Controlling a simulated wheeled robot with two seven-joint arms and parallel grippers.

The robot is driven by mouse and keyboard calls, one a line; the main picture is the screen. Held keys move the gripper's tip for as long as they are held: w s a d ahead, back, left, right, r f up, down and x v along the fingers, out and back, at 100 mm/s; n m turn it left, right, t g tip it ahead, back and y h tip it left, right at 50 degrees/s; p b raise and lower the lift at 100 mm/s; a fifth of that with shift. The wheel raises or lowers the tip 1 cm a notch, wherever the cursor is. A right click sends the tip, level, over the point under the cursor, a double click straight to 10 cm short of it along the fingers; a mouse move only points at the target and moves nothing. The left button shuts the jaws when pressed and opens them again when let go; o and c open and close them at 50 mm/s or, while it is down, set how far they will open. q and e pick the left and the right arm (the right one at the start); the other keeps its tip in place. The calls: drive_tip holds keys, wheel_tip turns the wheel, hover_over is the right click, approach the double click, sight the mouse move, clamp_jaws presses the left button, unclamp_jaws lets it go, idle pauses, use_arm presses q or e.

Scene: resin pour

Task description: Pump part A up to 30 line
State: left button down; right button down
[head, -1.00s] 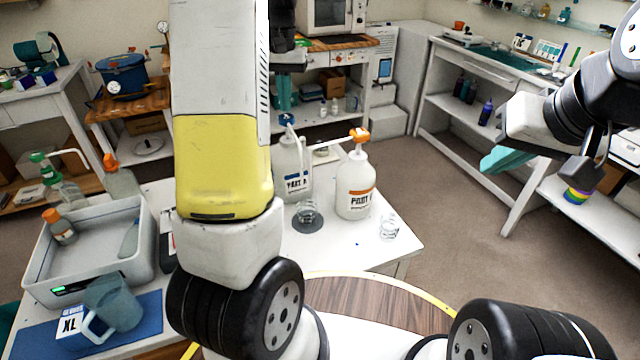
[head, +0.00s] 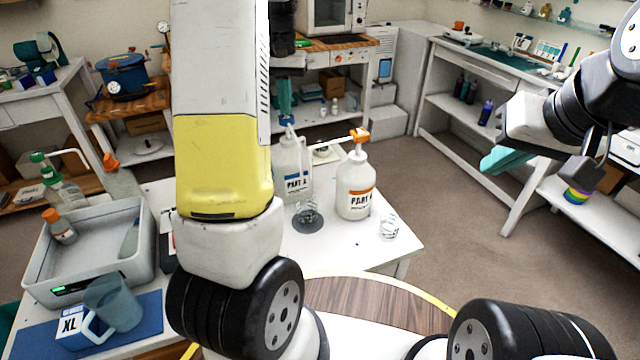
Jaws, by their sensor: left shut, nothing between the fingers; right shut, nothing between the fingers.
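The part A bottle (head: 293,183) is white with a blue pump head (head: 287,120) and stands on the white table. A clear cup (head: 308,213) sits on a dark round disc in front of it; its lines and any liquid level are too small to read. My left gripper (head: 286,108) is shut, its teal fingers pointing down just above or touching the blue pump head; contact is unclear. My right gripper (head: 503,158) is shut and empty, away from the table on the right.
A second white bottle (head: 355,190) with an orange pump stands to the right of part A. Another clear cup (head: 389,229) is near the table's right edge. A grey tray (head: 147,250), a blue jug (head: 118,303) and a blue mat (head: 150,325) are on the left.

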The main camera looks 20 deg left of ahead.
sight(287, 117)
use_arm(q)
drive_tip(key=shift+f, duration=0.3)
drive_tip(key=shift+f, duration=1.6)
drive_tip(key=shift+r, duration=1.9)
drive_tip(key=shift+f, duration=1.9)
drive_tip(key=shift+r, duration=1.9)
drive_tip(key=shift+f, duration=1.45)
drive_tip(key=shift+r, duration=1.5)
